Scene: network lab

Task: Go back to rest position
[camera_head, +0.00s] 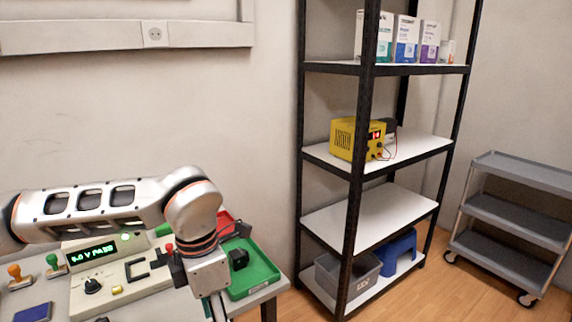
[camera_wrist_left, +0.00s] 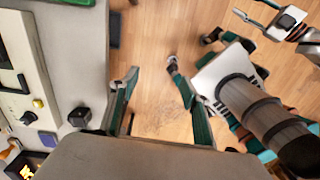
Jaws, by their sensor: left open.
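My left arm comes in from the left in the head view and bends down at the front edge of the workbench (camera_head: 262,293). My left gripper (camera_head: 214,308) hangs there beside the green tray, cut off by the bottom of the picture. In the left wrist view my left gripper (camera_wrist_left: 156,78) has its two fingers spread, with bare floor between them. It holds nothing. At the top right of that view, part of what looks like my right gripper (camera_wrist_left: 258,14) shows, small and cut off; its jaws are unclear.
On the bench are a test device with a lit display (camera_head: 92,252), a green tray (camera_head: 254,274) with a black block (camera_head: 239,258), and stamp-like knobs (camera_head: 52,262). A black-framed shelf (camera_head: 352,215) and a grey cart (camera_head: 515,210) stand to the right. Wood floor between them is clear.

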